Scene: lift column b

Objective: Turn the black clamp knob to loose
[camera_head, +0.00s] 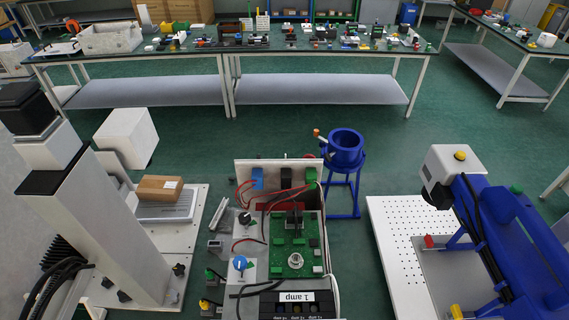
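I cannot single out the black clamp knob with certainty. Small dark knob-like parts show low on the left: one (178,269) at the right side of the column's foot, and another (123,296) at its front. They are too small to tell whether either is loose or tight. The white lift column (95,205) leans across the left of the view, with black bands and a black top. A further small black knob (245,218) is on the bench unit in the middle. Neither of my grippers can be seen.
A unit with a green circuit board (290,262), red wires and a "1 amp" label (296,297) stands in the centre. A blue machine (510,235) stands on a white perforated plate (402,235) at right. Long tables (160,92) are behind.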

